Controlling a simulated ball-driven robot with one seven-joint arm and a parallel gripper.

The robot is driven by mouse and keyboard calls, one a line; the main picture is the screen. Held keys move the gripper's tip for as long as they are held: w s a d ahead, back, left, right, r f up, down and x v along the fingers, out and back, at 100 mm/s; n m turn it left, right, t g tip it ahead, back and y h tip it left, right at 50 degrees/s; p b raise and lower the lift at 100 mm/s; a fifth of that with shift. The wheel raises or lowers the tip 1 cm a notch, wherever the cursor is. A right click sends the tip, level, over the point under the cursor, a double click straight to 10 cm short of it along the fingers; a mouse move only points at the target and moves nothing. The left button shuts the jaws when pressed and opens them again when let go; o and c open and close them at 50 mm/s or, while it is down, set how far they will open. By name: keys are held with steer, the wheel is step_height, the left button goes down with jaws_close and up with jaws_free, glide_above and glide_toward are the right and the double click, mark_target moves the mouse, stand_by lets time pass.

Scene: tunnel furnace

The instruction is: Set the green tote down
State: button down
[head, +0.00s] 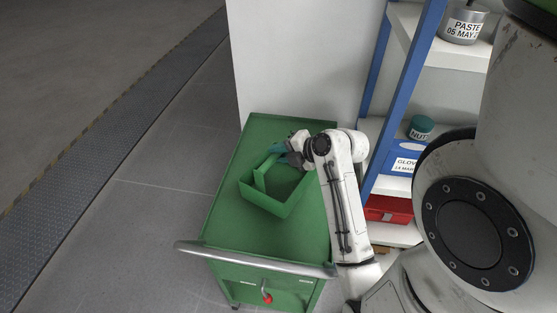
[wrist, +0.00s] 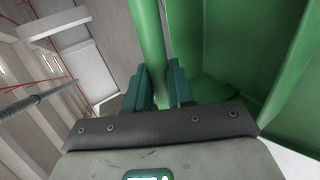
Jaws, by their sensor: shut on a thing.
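The green tote (head: 264,199) is an open box over the top of the green cart (head: 230,222) in the head view. It looks level, and I cannot tell whether its base touches the cart top. My gripper (head: 281,152) is at the tote's far side, shut on its rim. In the wrist view, the teal fingers of my gripper (wrist: 160,84) stand on either side of the tote's wall (wrist: 149,35), with the tote's inside to the right. The tote's underside is hidden.
The cart has a grey push handle (head: 255,259) at its near edge. A white wall (head: 300,60) stands behind it. To the right, a blue-framed shelf holds a paste tin (head: 463,25) and a red box (head: 388,209). Open floor lies left.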

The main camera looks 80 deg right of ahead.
steer(key=shift+w+d+f, duration=0.25)
steer(key=shift+w+f, duration=0.15)
steer(key=shift+f, duration=0.05)
steer(key=shift+f+p, duration=0.55)
steer(key=shift+f, duration=1)
steer(key=c, duration=0.9)
jaws_free()
steer(key=b+v, duration=0.1)
steer(key=v, duration=1.1)
steer(key=shift+b, duration=0.3)
steer(key=shift+s, duration=0.1)
